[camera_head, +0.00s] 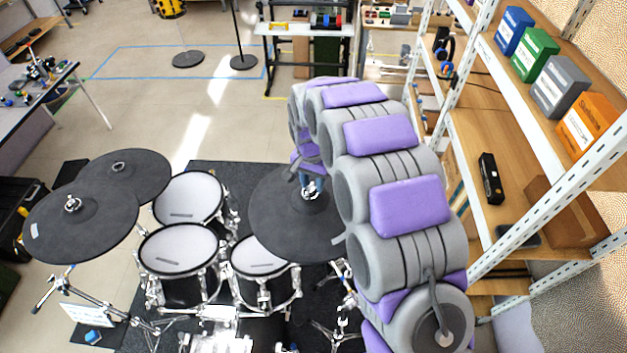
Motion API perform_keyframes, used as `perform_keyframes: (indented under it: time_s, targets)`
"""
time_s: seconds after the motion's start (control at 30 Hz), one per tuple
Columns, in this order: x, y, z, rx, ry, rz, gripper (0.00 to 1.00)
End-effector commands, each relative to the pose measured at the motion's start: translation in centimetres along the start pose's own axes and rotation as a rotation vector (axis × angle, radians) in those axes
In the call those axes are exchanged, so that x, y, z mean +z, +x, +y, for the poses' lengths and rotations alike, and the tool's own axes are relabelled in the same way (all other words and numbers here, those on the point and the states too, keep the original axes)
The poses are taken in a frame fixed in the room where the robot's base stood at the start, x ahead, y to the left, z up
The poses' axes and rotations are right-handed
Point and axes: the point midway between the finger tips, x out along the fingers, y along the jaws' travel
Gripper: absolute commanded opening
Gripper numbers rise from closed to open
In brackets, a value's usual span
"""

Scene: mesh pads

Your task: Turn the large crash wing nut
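A large dark cymbal pad (275,222) is at the right of the drum kit, partly hidden behind my arm. A silver wing nut (312,194) sits at its centre. My gripper (310,183) is right at this nut, just above or around it. It is small and partly hidden by my arm, so I cannot tell whether its fingers are closed or touch the nut. Two more dark cymbal pads overlap at the left, a nearer one (85,228) and a farther one (140,178), each with a silver nut at its centre.
Several white mesh drum pads (178,248) stand between the cymbals on a dark mat (225,172). A tall shelf (500,130) with coloured boxes stands close to the right of my arm. Open floor lies behind the kit.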

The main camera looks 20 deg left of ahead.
Motion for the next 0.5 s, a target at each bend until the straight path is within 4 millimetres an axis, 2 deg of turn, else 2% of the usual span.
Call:
perform_keyframes:
  time_s: [0.07, 0.4, 0.5]
  targets:
    - [0.04, 0.04, -0.12, 0.001, -0.001, 0.0, 0.35]
    - [0.06, -0.15, 0.69, -0.008, 0.0, -0.002, 0.03]
    - [0.05, -0.15, 0.59, -0.005, 0.0, -0.001, 0.0]
